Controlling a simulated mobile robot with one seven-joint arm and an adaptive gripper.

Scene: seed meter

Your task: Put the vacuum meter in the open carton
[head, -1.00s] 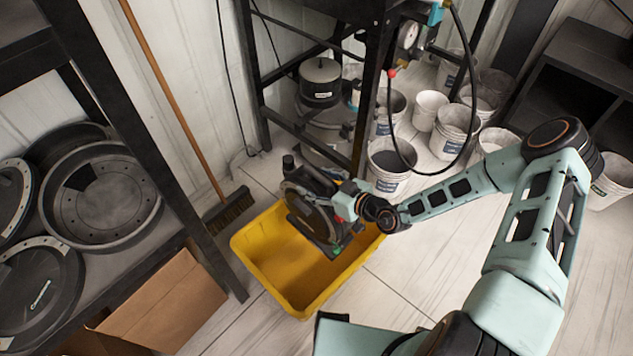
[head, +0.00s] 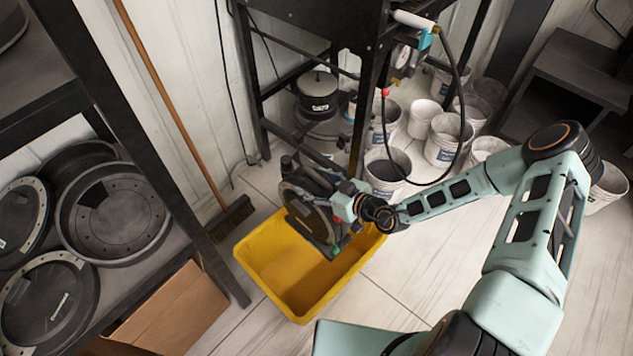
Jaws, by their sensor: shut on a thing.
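The vacuum meter (head: 309,208) is a dark round housing with a flat plate below it. It is held upright in the head view, over or partly within the yellow crate (head: 252,268); whether it touches the crate is unclear. My gripper (head: 340,206) is shut on the meter's right side, and its fingertips are partly hidden by the meter and wrist. The open carton (head: 178,308) is a brown cardboard box at the lower left, partly hidden by the shelf and cut by the frame's edge. The meter is well to the right of it.
A black shelf (head: 165,190) with large round lids (head: 112,213) stands between the left edge and the crate. A broom (head: 225,217) leans by the wall. A black frame with a hanging hose (head: 462,110) and several white buckets (head: 443,140) stand behind.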

